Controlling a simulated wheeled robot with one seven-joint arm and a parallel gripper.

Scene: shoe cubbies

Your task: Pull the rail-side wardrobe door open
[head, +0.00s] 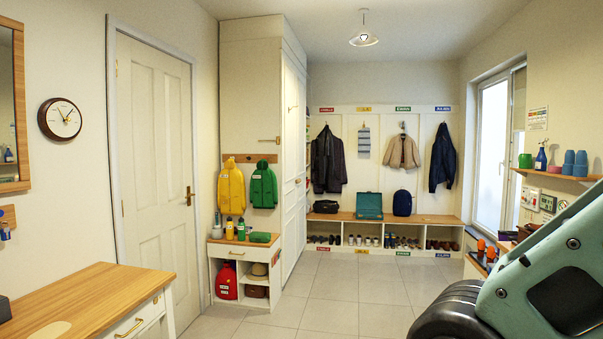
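A tall white wardrobe (251,90) stands left of centre, beyond the panelled room door. I cannot tell from this angle which panel is the rail-side door, and I see no clear gap at any door. My gripper is out of view; only my arm shows at the lower right.
A low white cubby unit (229,263) with bottles and a red bag stands before the wardrobe. A wooden-topped cabinet (91,295) fills the near left. A bench with shoe cubbies (345,217) lines the back wall. The tiled floor (331,285) between is clear.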

